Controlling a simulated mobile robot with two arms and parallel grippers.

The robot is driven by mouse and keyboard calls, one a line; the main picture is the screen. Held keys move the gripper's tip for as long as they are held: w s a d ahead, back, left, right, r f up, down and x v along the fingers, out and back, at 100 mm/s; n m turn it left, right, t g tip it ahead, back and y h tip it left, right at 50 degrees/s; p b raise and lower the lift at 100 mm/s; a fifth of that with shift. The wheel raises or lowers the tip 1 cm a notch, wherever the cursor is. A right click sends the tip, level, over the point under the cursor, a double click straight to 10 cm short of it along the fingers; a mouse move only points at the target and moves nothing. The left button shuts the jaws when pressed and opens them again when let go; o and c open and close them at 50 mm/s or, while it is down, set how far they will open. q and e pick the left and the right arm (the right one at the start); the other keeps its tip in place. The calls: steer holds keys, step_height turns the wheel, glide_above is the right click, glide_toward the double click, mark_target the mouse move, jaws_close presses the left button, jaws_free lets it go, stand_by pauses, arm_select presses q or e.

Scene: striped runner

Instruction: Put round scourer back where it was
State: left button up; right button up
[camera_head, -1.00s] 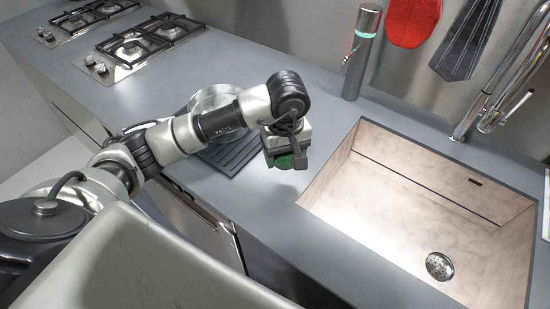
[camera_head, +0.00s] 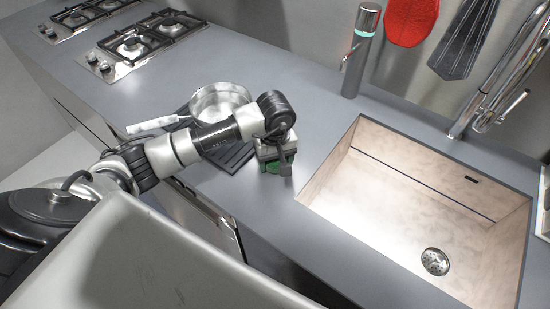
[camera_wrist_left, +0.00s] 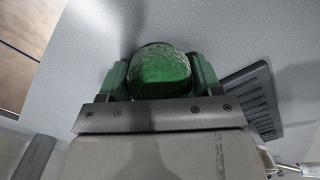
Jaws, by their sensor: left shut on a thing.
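The round scourer (camera_wrist_left: 160,72) is green and shows between the fingers in the left wrist view. My left gripper (camera_wrist_left: 160,82) is shut on it. In the head view the left gripper (camera_head: 279,167) points down over the grey counter, between the dark ribbed mat and the sink, and mostly hides the scourer. I cannot tell whether the scourer touches the counter. My right gripper is not in view.
The dark ribbed mat (camera_head: 236,157) lies left of the gripper, with a metal pan (camera_head: 220,101) behind my arm. The sink (camera_head: 415,215) is to the right. A grey cylinder (camera_head: 361,50) stands at the back. The counter (camera_head: 310,110) behind the gripper is clear.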

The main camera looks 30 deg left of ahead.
arm_select(q)
steer(key=o, duration=0.9)
steer(key=shift+c, duration=0.2)
steer(key=shift+r, duration=0.1)
step_height(320, 180, up, 12)
steer(key=b, duration=0.2)
